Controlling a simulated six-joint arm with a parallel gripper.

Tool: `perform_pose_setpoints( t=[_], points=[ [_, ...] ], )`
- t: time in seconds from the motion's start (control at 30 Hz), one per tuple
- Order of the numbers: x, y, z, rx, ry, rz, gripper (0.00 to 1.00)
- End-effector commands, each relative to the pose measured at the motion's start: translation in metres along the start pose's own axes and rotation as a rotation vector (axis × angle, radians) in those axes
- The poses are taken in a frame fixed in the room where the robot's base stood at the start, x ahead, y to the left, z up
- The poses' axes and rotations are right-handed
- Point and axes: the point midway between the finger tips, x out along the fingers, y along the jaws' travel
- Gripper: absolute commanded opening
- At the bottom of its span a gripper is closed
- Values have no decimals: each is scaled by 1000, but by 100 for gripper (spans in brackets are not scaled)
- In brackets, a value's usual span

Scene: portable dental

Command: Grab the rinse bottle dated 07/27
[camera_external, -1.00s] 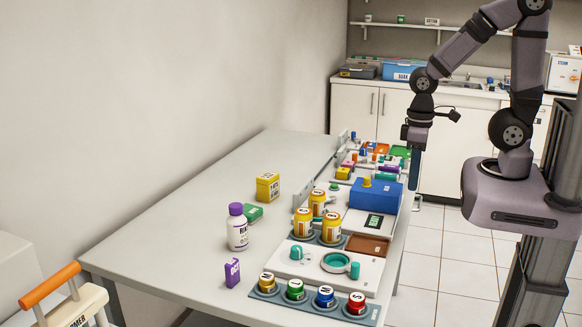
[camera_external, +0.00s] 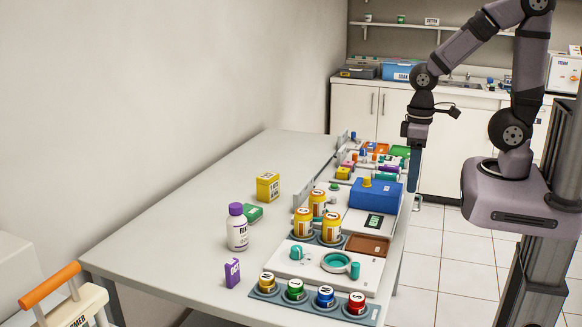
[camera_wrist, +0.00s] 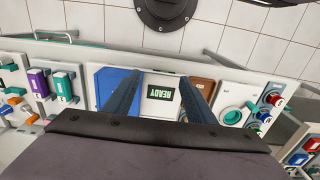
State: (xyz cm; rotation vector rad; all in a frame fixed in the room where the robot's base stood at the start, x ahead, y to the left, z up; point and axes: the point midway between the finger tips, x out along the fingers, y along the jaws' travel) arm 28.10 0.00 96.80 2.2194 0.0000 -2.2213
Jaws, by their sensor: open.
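A white bottle with a purple cap (camera_external: 237,230) stands upright on the left part of the table, with a partly legible label that seems to begin "RIN". I cannot read a date on any bottle. My gripper (camera_external: 415,192) points down at the table's right edge, beyond the blue box and well apart from the bottles. In the wrist view my gripper (camera_wrist: 160,100) is open and empty, its fingers over the unit with the "READY" display. No bottle is clear in the wrist view.
A blue box (camera_external: 376,195) and a teal-ringed panel (camera_external: 308,265) are on the workstation. Coloured jars (camera_external: 296,290) line the front. The table's left side is clear.

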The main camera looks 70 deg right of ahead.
Motion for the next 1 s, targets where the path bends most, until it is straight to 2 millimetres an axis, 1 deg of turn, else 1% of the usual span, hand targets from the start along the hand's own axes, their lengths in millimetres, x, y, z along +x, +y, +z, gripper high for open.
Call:
perform_pose_setpoints(
  t=[0.1,0.27,0.3,0.33,0.47,0.57,0.67,0.7,0.77,0.8,0.87,0.9,1.0],
  points=[
    [-18,0,-1,0,8,0,51],
    [-41,0,-1,0,7,0,51],
    [-40,-4,-6,13,18,-8,51],
    [-36,-9,-15,34,39,-21,51],
    [-30,-30,-51,134,133,-78,51],
    [-27,-50,-82,227,211,-137,51],
    [-26,-75,-121,349,302,-222,51],
    [-26,-87,-138,405,339,-265,51],
    [-28,-107,-166,506,398,-342,51],
    [-30,-121,-186,582,439,-404,51],
    [-34,-144,-217,711,497,-512,51],
    [-39,-160,-237,807,531,-594,51],
    [-52,-193,-283,1050,595,-812,51]
  ],
)
